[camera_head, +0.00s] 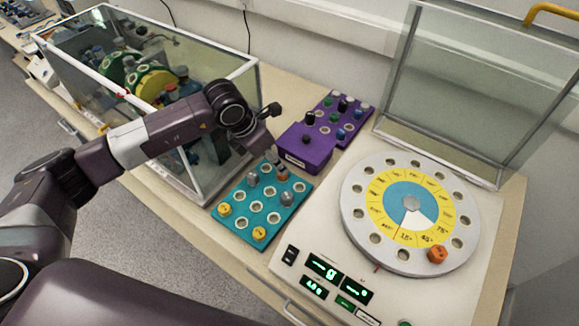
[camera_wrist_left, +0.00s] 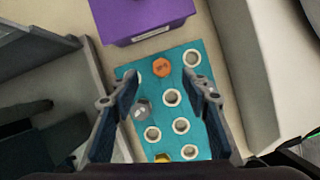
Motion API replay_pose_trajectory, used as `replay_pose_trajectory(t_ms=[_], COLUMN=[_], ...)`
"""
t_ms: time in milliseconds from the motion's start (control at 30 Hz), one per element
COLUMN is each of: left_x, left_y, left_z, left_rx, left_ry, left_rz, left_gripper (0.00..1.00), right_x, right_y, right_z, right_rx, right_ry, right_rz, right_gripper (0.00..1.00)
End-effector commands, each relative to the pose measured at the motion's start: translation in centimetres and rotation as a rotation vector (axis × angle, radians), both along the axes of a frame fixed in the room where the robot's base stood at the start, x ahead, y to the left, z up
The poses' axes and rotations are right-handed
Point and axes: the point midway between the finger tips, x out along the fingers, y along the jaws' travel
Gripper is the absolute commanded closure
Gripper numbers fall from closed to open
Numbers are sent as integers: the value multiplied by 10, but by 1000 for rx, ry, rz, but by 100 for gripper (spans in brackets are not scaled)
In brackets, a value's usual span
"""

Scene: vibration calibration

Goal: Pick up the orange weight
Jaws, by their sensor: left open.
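An orange weight (camera_head: 283,174) sits in the far part of the teal tray (camera_head: 243,222), partly covered by my left gripper (camera_head: 276,163) in the head view. In the left wrist view the orange weight (camera_wrist_left: 162,67) lies ahead, between the lines of the two open fingers (camera_wrist_left: 160,82). The gripper is above the tray, empty, and the weight looks free of the fingers. A grey weight (camera_wrist_left: 141,110) sits nearer, close to the left finger. Another orange weight (camera_head: 437,254) sits on the round dial plate (camera_head: 352,200). My right gripper is not in view.
A purple box (camera_head: 306,150) stands just beyond the teal tray, with a purple rack (camera_head: 343,105) of weights behind it. A glass case (camera_head: 215,178) is left of the tray. The calibration machine with a raised clear lid (camera_head: 470,85) is at right.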

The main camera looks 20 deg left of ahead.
Motion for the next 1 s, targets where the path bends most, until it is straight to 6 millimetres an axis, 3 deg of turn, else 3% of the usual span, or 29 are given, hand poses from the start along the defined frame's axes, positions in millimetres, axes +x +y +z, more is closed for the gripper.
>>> replay_pose_trajectory(t_ms=[367,633,933,1000], left_x=[11,20,22,22], left_y=[-10,-16,-17,-17], left_z=[-35,-65,-69,-69], left_rx=[-2,-4,-4,-4], left_ry=[5,3,1,1], left_rz=[-1,-1,-2,-2], left_gripper=[57,57,57,64], right_x=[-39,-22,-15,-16], right_y=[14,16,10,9], right_z=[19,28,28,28], right_rx=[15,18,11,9], right_ry=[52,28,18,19], right_rz=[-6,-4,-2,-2], right_gripper=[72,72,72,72])
